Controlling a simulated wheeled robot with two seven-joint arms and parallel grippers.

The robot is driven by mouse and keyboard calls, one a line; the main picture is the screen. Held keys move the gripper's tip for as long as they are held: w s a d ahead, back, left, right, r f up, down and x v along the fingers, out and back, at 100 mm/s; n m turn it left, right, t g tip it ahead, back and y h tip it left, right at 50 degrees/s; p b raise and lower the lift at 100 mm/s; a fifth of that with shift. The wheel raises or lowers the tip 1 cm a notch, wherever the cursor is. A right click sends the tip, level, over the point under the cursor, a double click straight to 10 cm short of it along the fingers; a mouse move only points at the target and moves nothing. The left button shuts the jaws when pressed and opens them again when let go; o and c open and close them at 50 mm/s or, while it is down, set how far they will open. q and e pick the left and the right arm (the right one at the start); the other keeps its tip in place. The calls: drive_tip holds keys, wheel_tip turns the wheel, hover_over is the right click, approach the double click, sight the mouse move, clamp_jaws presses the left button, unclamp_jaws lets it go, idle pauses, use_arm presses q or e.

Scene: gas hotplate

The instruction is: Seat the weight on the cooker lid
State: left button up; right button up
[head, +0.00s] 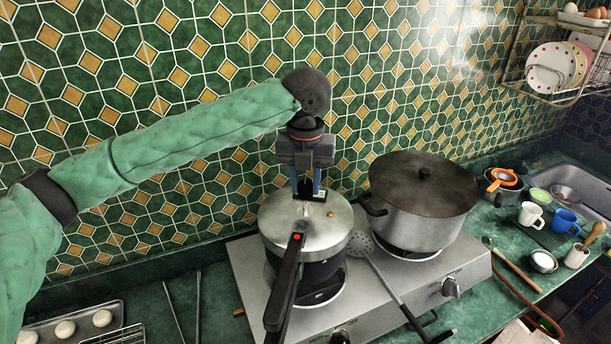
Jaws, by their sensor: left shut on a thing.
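The pressure cooker stands on the left burner of the hotplate, with its silver lid (275,222) on and its long black handle (284,285) pointing to the front. My left gripper (306,188) is over the back half of the lid, pointing down. Its blue fingers are shut on a small dark piece, which looks like the weight (308,192). The piece is close above the lid's middle; I cannot tell whether it touches. A thin upright stub (305,210) and a small brass-coloured fitting (330,214) show on the lid. My right gripper is not in view.
A large lidded pot (424,195) stands on the right burner, close to the cooker. A slotted spoon (385,275) lies between them across the hotplate (247,285). The tiled wall is close behind. Tongs (183,308) and a tray of buns (75,325) lie at left.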

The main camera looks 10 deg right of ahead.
sight(305, 202)
use_arm(q)
drive_tip(key=shift+f, duration=0.1)
idle(0.6)
drive_tip(key=shift+p, duration=0.35)
idle(0.4)
drive_tip(key=shift+p, duration=0.6)
idle(0.7)
drive_tip(key=shift+f+b, duration=0.55)
drive_tip(key=shift+f, duration=1.45)
idle(0.3)
